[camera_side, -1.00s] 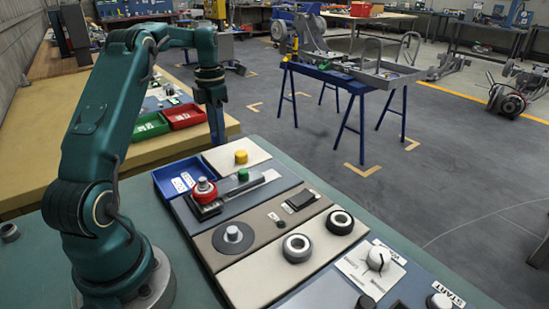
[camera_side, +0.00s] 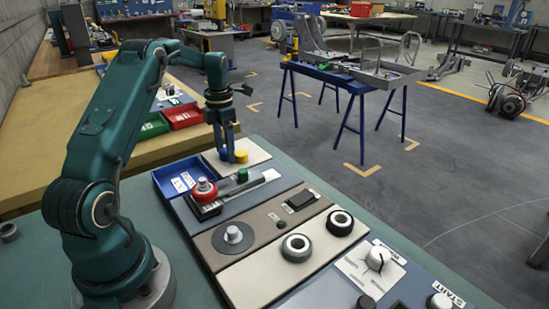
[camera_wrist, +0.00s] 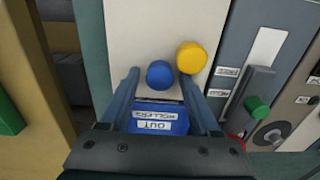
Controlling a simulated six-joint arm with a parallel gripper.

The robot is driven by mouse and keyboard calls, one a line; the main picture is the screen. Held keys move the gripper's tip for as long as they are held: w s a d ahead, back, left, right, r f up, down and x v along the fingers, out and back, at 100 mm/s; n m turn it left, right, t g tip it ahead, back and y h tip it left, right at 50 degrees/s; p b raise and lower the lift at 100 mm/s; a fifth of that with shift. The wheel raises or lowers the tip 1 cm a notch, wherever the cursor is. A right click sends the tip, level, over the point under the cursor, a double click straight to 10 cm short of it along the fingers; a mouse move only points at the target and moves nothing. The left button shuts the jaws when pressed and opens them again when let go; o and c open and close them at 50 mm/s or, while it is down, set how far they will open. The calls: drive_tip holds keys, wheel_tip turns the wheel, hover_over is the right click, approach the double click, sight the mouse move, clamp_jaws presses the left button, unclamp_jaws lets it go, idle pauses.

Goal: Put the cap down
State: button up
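A round blue cap (camera_wrist: 159,74) stands on the cream panel (camera_wrist: 135,35), very close to a yellow round cap (camera_wrist: 191,57). The wrist view leaves it unclear whether the two touch. My gripper (camera_wrist: 160,78) has one finger on each side of the blue cap, with a visible gap at both sides, so it looks open. In the side view my gripper (camera_side: 231,157) is low at the cream panel, just left of the yellow cap (camera_side: 241,156). The blue cap is hard to separate from the blue fingers there.
A blue tray (camera_wrist: 160,122) with labels lies just below the caps in the wrist view. A green knob (camera_side: 243,174) on a lever and a red round part (camera_side: 204,191) stand close by. Black-and-white rings (camera_side: 297,247) sit on nearer panels. The cream panel's far part is clear.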

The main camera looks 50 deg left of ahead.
sight(225, 151)
drive_tip(key=shift+r, duration=0.1)
wheel_tip(225, 151, up, 8)
drive_tip(key=shift+f, duration=0.2)
drive_tip(key=s+d+r+m+t+y, duration=0.1)
drive_tip(key=d+r+m, duration=0.3)
drive_tip(key=d+m, duration=0.45)
drive_tip(key=s+d+r+m+t, duration=0.2)
drive_tip(key=d+r+m, duration=0.2)
drive_tip(key=d+m, duration=0.4)
drive_tip(key=s+d+f+m+t, duration=0.1)
drive_tip(key=s+d+f+m, duration=0.1)
drive_tip(key=s+d+m, duration=0.3)
drive_tip(key=s+d+f+m+t+h, duration=0.1)
drive_tip(key=s+d+m, duration=0.4)
drive_tip(key=m, duration=0.9)
drive_tip(key=shift+s+f+t, duration=0.3)
drive_tip(key=shift+s+f, duration=0.2)
drive_tip(key=shift+s, duration=0.35)
